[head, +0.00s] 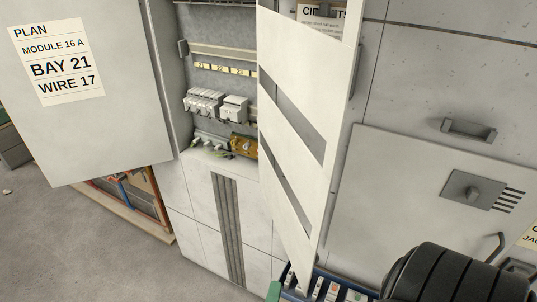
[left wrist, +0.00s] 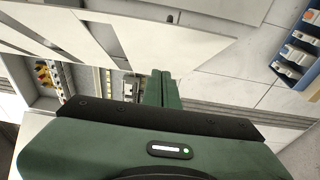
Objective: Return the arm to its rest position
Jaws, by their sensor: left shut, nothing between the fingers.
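My left gripper (left wrist: 160,88) shows in the left wrist view, with its green fingers together and nothing between them. Its green body with a lit indicator fills the bottom of that view. The fingers point toward the cabinet, and I see no contact with anything. In the head view only a small green piece shows at the bottom edge, left of the blue tray; I cannot tell whether it is part of this gripper. My right gripper is not in view.
An open cabinet (head: 227,75) holds modules on rails. Its slotted white door (head: 300,95) stands swung out. A plan sheet (head: 62,62) hangs on a panel at left. A blue tray (left wrist: 297,73) holds small parts. A black ribbed object (head: 440,275) fills the lower right. Grey floor at left is mostly clear.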

